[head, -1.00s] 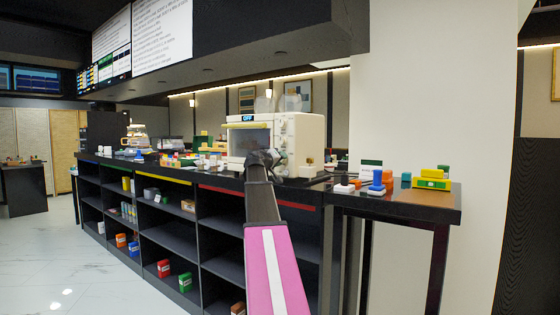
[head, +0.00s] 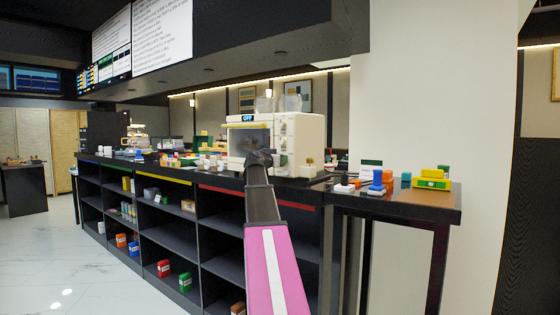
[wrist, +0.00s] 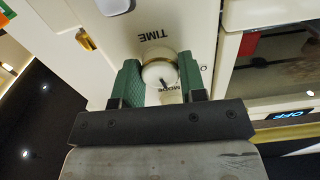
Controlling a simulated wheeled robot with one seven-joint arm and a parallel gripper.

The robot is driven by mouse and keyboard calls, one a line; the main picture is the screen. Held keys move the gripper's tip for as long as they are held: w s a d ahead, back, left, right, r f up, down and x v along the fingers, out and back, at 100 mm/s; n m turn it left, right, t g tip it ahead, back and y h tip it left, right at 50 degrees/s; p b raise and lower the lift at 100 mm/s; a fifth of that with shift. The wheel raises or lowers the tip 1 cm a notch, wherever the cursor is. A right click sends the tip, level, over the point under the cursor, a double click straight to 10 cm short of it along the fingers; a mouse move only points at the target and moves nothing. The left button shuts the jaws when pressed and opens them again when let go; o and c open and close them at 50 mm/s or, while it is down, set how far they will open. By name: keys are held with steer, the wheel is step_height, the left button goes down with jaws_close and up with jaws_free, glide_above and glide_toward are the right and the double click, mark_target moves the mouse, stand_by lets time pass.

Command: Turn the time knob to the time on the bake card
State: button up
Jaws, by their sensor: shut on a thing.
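A cream oven (head: 305,140) stands on the black counter; its display (head: 247,118) reads OFF, also in the wrist view (wrist: 291,115). In the wrist view, which shows the panel upside down, my gripper (wrist: 160,80) has its green fingers on either side of a round cream knob (wrist: 158,68), shut on it. The word TIME (wrist: 155,36) is above this knob in the picture and MODE is just below it, so I cannot tell which label belongs to it. A second pale knob (wrist: 115,5) is at the top edge. I cannot make out a bake card.
The black counter (head: 225,178) holds many small items left of the oven. A side table (head: 410,205) at right carries a blue stamp-like item (head: 376,180) and a yellow-and-green block (head: 432,179). Glass items sit on the oven. The shelves below are partly empty.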

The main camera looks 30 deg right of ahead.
steer(key=shift+m, duration=0.7)
steer(key=o, duration=0.9)
steer(key=shift+a, duration=0.1)
steer(key=v, duration=1)
steer(key=shift+s+a, duration=0.2)
steer(key=shift+a, duration=0.1)
steer(key=shift+f, duration=0.1)
